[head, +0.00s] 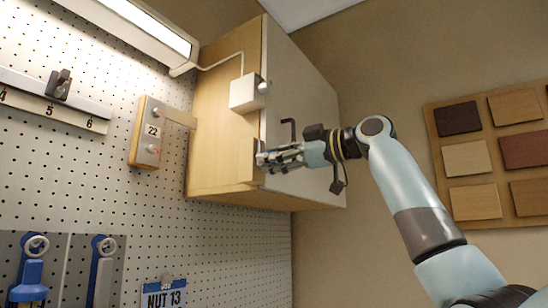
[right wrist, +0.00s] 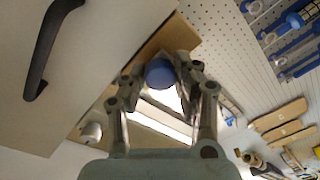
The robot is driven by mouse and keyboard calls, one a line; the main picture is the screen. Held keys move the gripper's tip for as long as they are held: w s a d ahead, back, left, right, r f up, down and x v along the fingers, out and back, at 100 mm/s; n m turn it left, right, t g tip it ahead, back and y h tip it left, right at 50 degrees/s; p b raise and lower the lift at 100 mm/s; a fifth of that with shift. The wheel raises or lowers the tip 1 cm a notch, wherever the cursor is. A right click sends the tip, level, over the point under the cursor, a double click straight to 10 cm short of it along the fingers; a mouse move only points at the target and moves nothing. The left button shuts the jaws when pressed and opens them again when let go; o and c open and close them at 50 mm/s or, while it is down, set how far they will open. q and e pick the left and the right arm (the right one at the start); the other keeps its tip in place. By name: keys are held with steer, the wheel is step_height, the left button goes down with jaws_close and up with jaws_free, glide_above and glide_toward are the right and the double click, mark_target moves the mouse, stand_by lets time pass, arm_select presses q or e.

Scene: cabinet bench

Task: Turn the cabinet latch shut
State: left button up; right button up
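The wooden cabinet (head: 224,150) hangs at the centre of the head view, its pale grey door (head: 305,110) facing right. A dark handle (head: 289,127) is on the door; it also shows at the upper left of the right wrist view (right wrist: 42,45). My right gripper (head: 268,160) is at the door's near edge, covering most of the latch there. In the right wrist view its fingers (right wrist: 160,68) are spread, with a round blue latch knob (right wrist: 159,74) between the tips. Narrow gaps seem to show beside the knob. The latch's angle is hidden. My left gripper is out of view.
A white box (head: 247,93) with a cable sits on the cabinet side above the gripper. A lit lamp (head: 150,25) is at the upper left. Sample tiles (head: 495,150) hang at the right.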

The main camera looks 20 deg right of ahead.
jaws_close()
steer(key=shift+m, duration=0.5)
steer(key=m+t+p, duration=0.1)
steer(key=m+p, duration=0.7)
steer(key=m, duration=0.9)
steer(key=shift+m+p, duration=0.3)
steer(key=shift+m, duration=0.1)
steer(key=o, duration=0.6)
jaws_free()
